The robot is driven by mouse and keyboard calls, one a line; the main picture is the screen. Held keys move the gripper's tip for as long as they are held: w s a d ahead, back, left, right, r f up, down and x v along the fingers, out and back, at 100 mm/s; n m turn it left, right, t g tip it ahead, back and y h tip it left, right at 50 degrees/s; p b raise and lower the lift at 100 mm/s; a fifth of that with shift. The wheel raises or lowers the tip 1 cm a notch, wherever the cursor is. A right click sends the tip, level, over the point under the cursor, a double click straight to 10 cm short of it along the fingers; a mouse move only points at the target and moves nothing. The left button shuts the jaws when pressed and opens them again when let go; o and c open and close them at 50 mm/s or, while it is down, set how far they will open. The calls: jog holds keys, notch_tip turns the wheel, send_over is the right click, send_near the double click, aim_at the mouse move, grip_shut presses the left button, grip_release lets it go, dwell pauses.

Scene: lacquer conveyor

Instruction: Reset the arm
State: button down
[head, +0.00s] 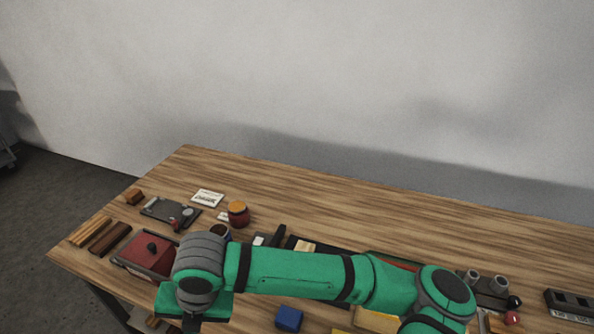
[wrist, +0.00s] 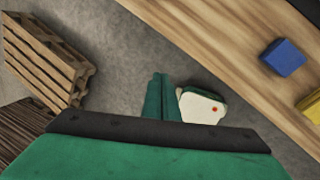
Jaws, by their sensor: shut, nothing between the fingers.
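My green arm reaches across the front of the wooden table in the head view, bent down at its left end. The fingers are cut off by the bottom edge of that view. In the wrist view my gripper (wrist: 160,97) points down past the table's edge, over the grey floor. Its two green fingers are together with nothing between them. A small white object with a red dot (wrist: 203,107) shows just right of the fingers, partly hidden by the gripper body.
The wooden table (head: 330,200) holds a red box (head: 148,254), a jar with an orange lid (head: 238,214), a grey tray (head: 168,212) and a blue block (head: 289,318). The blue block also shows in the wrist view (wrist: 283,57). A wooden pallet (wrist: 45,60) stands on the floor. The table's back strip is clear.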

jog(key=a+r+m+y, duration=0.4)
jog(key=a+r+y, duration=0.45)
jog(key=a, duration=0.65)
jog(key=w+d+r+m+t+y, duration=0.1)
jog(key=w+r+m+t+y, duration=0.45)
jog(key=r+m+t, duration=0.5)
jog(key=w+d+f+m+t+h, duration=0.3)
jog(key=d+f+m+t+h, duration=0.25)
jog(key=d+f+m, duration=0.65)
jog(key=s+d+f+m+t+h, duration=0.2)
jog(key=s+d+f+m+h, duration=0.3)
jog(key=d+f+m+h, duration=0.3)
jog(key=s+d+f+g+h, duration=0.1)
jog(key=s+d+f, duration=0.2)
jog(key=s+d, duration=0.2)
jog(key=s+d+f+m+g+h, duration=0.1)
jog(key=s+d+f, duration=0.3)
jog(key=s, duration=0.6)
jog(key=s+d+f+m+h, duration=0.1)
jog(key=s+d+f+h, duration=0.1)
jog(key=s+d+f, duration=0.2)
jog(key=s+d, duration=0.2)
jog(key=s, duration=0.2)
jog(key=shift+s+d+f+g, duration=0.25)
jog(key=shift+s+g, duration=0.1)
jog(key=shift+g, duration=0.05)
